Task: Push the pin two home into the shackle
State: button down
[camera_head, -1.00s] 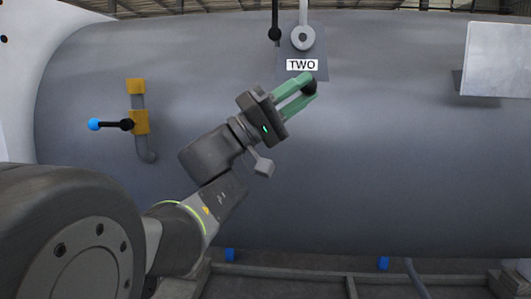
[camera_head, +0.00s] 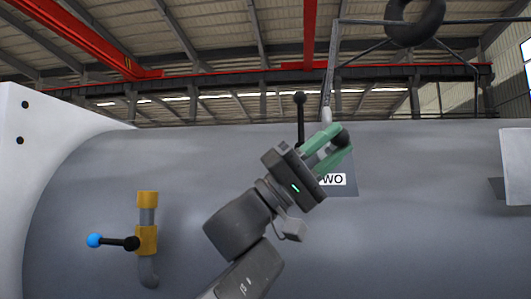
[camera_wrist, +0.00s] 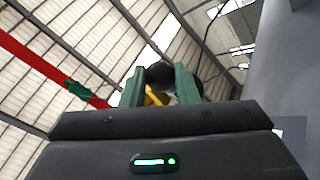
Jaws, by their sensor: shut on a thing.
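My gripper (camera_head: 336,147), with green fingers, is shut on a dark round knob (camera_head: 341,137), which I take to be the head of pin two. In the wrist view the dark knob (camera_wrist: 148,77) sits between the fingertips (camera_wrist: 160,82), with a bit of yellow below it. The pin's shaft is hidden. The gripper stands in front of the plate (camera_head: 345,187) with the label "TWO" (camera_head: 334,180), covering the label's left part. A light grey bar (camera_head: 327,95) rises behind the fingers. The shackle eye at its foot is mostly hidden, so I cannot tell whether pin and shackle touch.
A black rod with a ball top (camera_head: 300,98) stands just left of the bar. A yellow valve (camera_head: 147,238) with a blue-tipped handle is at lower left. A pale panel (camera_head: 516,166) is at right. A dark ring (camera_head: 415,20) hangs above. The grey shell between is clear.

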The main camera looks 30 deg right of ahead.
aim_at(333, 146)
jog(key=shift+w+d+p, duration=0.25)
jog(key=shift+w+d, duration=0.65)
jog(key=shift+w, duration=0.25)
jog(key=shift+w+d+p, duration=0.2)
jog(key=shift+w+d, duration=0.65)
jog(key=shift+w, duration=0.3)
jog(key=shift+b, duration=1.1)
jog(key=w+d+p, duration=0.1)
jog(key=w+d, duration=0.3)
jog(key=w, duration=0.1)
jog(key=shift+w+d+p, duration=0.15)
jog(key=shift+w+p, duration=0.15)
jog(key=shift+w, duration=0.05)
dwell(2.3)
jog(key=shift+r+m+p, duration=0.3)
jog(key=shift+r+p, duration=0.1)
jog(key=shift+r, duration=0.05)
dwell(0.7)
jog(key=c, duration=1)
grip_release()
jog(key=shift+w, duration=0.1)
jog(key=shift+c, duration=0.2)
